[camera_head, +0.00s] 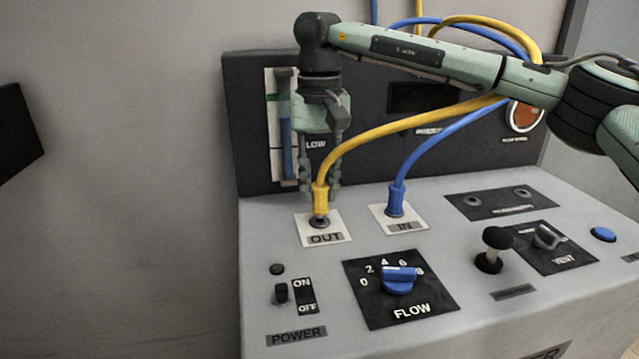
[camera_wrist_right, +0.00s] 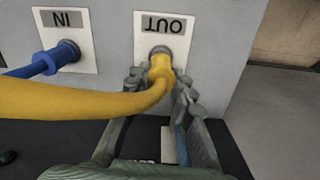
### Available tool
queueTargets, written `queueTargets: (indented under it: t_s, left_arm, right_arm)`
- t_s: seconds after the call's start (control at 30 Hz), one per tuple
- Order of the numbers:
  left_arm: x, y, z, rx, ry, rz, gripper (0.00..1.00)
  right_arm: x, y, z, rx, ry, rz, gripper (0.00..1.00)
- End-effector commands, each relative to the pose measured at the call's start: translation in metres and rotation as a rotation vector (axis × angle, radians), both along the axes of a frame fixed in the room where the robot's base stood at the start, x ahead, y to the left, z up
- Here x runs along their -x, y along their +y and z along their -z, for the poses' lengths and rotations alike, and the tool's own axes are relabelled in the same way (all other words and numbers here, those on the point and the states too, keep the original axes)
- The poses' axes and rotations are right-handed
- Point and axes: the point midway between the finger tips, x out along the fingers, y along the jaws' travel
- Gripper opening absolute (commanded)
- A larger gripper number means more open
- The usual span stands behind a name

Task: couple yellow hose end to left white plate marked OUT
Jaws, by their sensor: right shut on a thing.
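The yellow hose (camera_head: 400,122) arches over the panel, and its end (camera_head: 320,198) stands upright at the port of the left white plate marked OUT (camera_head: 341,229). My left gripper is not in view.
The blue hose (camera_head: 440,140) stands in the port of the IN plate (camera_head: 386,224), just right of OUT. A black-knobbed lever (camera_head: 497,238), the blue FLOW knob (camera_head: 399,281) and the power switch (camera_head: 281,291) stick up in front. A dark back panel (camera_head: 256,150) rises close behind.

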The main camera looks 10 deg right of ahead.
Motion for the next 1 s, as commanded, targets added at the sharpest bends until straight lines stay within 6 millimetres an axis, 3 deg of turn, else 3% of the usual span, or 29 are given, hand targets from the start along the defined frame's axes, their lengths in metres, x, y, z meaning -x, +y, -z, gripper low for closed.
queueTargets:
  t_s: [1.0]
  left_arm:
    - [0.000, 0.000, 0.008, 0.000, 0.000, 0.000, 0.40]
  right_arm:
    - [0.000, 0.000, 0.016, 0.000, -0.001, 0.000, 0.00]
